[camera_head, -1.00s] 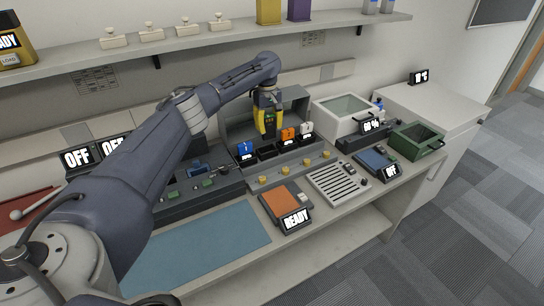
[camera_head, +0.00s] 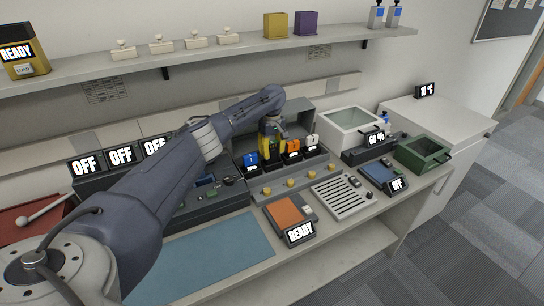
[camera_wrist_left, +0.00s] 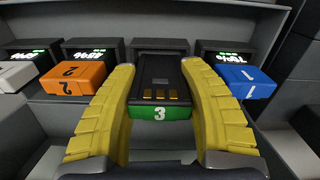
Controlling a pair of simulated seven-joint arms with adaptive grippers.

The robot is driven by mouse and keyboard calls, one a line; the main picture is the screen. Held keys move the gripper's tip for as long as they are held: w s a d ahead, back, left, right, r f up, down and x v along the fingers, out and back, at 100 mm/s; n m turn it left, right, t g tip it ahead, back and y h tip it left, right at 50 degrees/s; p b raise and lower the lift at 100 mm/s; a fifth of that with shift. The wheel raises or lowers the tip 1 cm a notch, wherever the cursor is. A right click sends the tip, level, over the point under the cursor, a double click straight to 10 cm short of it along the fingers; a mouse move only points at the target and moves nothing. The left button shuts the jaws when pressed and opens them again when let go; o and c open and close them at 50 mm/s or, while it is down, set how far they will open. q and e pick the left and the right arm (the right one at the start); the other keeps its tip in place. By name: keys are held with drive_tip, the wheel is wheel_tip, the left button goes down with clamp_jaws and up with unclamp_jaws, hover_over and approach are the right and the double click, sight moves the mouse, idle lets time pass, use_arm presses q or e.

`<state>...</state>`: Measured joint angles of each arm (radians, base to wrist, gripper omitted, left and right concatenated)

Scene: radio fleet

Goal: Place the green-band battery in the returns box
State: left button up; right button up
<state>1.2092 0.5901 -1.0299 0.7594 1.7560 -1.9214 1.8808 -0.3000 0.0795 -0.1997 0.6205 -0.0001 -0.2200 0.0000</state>
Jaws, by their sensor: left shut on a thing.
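The green-band battery (camera_wrist_left: 160,112), a dark block with a green end marked 3, sits between the yellow fingers of my left gripper (camera_wrist_left: 158,70) in the left wrist view. In the head view my left gripper (camera_head: 270,143) is shut on it, over the gap between the blue and orange batteries in the charger row. The fingers hide much of the battery in the head view, and I cannot tell how clear of the slot it is. An open green box (camera_head: 423,153) stands at the right end of the bench; no returns label is readable. My right gripper is not in view.
Blue (camera_head: 250,158), orange (camera_head: 293,146) and white (camera_head: 313,140) batteries sit in the row close beside my gripper. A white bin (camera_head: 351,125) stands right of the row. An orange pad (camera_head: 287,212) and a slatted tray (camera_head: 341,195) lie in front. A shelf (camera_head: 210,50) hangs above.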

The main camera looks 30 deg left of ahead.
use_arm(q)
drive_tip(key=shift+f, duration=1.2)
drive_tip(key=shift+f, duration=0.1)
drive_tip(key=o, duration=1.4)
drive_tip(key=shift+c, duration=0.2)
wheel_tip(320, 180, up, 12)
drive_tip(key=shift+r, duration=0.1)
